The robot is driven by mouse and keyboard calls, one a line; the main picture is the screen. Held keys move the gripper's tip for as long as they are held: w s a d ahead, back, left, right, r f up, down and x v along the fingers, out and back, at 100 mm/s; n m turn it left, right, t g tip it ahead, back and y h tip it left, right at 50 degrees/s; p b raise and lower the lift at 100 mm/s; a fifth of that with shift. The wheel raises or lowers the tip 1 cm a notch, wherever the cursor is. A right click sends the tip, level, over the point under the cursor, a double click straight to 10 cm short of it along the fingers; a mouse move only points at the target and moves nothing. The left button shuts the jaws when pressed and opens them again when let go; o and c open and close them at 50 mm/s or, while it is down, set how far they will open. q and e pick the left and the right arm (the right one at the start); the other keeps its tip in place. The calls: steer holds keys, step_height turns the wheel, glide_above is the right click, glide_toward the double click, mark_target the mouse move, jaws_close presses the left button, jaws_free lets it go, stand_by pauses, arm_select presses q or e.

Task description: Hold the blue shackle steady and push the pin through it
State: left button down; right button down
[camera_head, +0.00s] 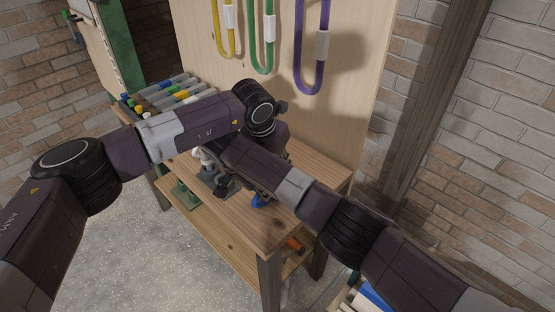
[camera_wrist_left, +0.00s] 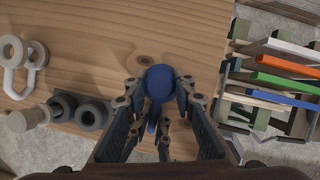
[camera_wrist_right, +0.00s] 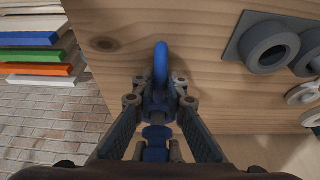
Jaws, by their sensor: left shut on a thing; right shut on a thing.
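In the left wrist view my left gripper (camera_wrist_left: 160,104) is closed around a blue part that looks like the pin (camera_wrist_left: 160,82). Its broad round end lies between and just past the fingertips. In the right wrist view my right gripper (camera_wrist_right: 160,104) is closed around a blue part that looks like the shackle (camera_wrist_right: 161,62). Its curved bow shows edge-on past the fingertips, and more blue shows between the fingers. In the head view a small piece of blue (camera_head: 258,202) shows over the wooden bench, beside my right forearm. The crossed arms hide most of both grippers there. I cannot tell whether the blue parts touch.
The wooden bench (camera_head: 275,230) has bare wood around the blue parts. Dark grey rings (camera_wrist_left: 92,115) and a pale grey shackle (camera_wrist_left: 14,75) lie to the left. Books (camera_wrist_left: 285,80) stand beyond the bench's right end. Yellow, green and purple shackles (camera_head: 312,70) hang on the back board.

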arm_select(q)
steer(key=shift+s+f, duration=0.1)
steer(key=shift+f, duration=0.2)
